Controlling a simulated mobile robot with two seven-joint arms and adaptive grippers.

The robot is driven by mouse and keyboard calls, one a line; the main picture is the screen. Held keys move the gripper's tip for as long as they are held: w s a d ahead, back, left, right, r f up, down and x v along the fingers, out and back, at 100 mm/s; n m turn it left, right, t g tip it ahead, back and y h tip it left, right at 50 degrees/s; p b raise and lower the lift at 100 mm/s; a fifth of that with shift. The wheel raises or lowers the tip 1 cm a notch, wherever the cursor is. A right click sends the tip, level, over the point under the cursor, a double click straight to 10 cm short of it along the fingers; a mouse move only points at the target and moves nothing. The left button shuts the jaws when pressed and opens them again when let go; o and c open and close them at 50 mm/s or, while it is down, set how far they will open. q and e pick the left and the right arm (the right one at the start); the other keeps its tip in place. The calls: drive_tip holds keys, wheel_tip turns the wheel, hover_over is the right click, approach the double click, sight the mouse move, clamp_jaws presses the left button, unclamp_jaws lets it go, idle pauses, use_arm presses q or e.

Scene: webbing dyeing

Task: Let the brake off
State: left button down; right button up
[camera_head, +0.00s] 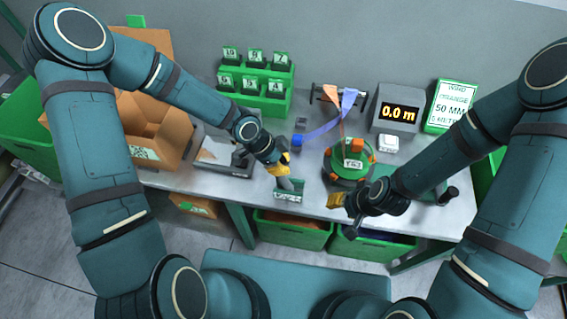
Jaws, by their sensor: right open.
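A round green reel unit (349,168) with orange blocks stands on the bench right of centre. Its white label seems to read "YS3". An orange block (357,144) sits on top of it; I cannot tell which part is the brake. My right gripper (337,200) is open at the front bench edge, just below the reel in the picture. My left gripper (284,170) points down left of the reel, over a small green labelled holder (288,197). A grey piece (290,184) shows under its yellow fingertips; whether it is gripped is unclear.
Blue-violet webbing (322,133) runs from a black frame behind the reel. Green racks with numbered cards (252,83) and a cardboard box (150,125) stand left. Green bins (292,232) sit below the bench.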

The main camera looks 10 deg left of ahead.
use_arm(q)
drive_tip(key=shift+a+f, duration=0.1)
drive_tip(key=shift+a, duration=0.45)
use_arm(e)
drive_tip(key=shift+a, duration=0.35)
use_arm(q)
drive_tip(key=p+v, duration=0.2)
drive_tip(key=v, duration=0.7)
drive_tip(key=shift+w+a, duration=0.4)
use_arm(e)
drive_tip(key=shift+v, duration=1.15)
drive_tip(key=shift+a, duration=0.2)
